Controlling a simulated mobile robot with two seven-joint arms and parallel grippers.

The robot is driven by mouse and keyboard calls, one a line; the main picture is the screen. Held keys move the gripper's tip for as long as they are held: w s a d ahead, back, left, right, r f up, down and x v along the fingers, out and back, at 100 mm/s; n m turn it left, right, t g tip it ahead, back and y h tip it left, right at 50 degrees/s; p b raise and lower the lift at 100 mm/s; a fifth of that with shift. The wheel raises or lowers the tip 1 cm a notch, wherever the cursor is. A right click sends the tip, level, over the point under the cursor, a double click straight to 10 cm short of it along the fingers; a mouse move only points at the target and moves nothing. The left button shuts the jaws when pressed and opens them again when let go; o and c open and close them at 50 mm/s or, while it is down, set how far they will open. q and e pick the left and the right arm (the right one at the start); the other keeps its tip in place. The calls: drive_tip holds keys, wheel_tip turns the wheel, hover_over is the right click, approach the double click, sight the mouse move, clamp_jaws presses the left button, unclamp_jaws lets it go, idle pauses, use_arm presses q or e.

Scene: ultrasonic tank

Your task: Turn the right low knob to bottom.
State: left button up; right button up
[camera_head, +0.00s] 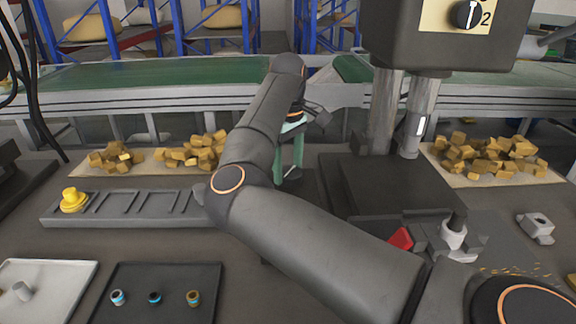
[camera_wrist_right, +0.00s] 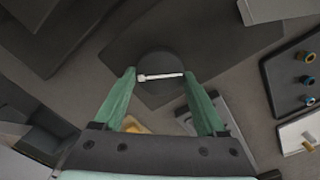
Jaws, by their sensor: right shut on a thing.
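My left gripper is in neither view.
A press-like machine with a numbered dial (camera_head: 467,14) stands right of the gripper. A rail with a yellow part (camera_head: 73,200), a dark tray (camera_head: 127,312) of small fittings and a pale tray (camera_head: 55,275) lie at the left. Wooden blocks (camera_head: 482,155) lie behind at the right.

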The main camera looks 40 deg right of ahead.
drive_tip(key=shift+n, duration=0.3)
drive_tip(key=n, duration=0.3)
drive_tip(key=shift+a+r+n+p, duration=0.1)
drive_tip(key=shift+n+p, duration=0.3)
drive_tip(key=n, duration=0.3)
drive_tip(key=shift+n, duration=0.3)
drive_tip(key=n, duration=0.3)
drive_tip(key=shift+s+a+n, duration=0.1)
drive_tip(key=shift+n, duration=0.2)
drive_tip(key=n, duration=0.6)
drive_tip(key=shift+s, duration=0.1)
drive_tip(key=n, duration=0.4)
drive_tip(key=shift+s+n, duration=0.1)
drive_tip(key=shift+n, duration=1)
drive_tip(key=o, duration=1.3)
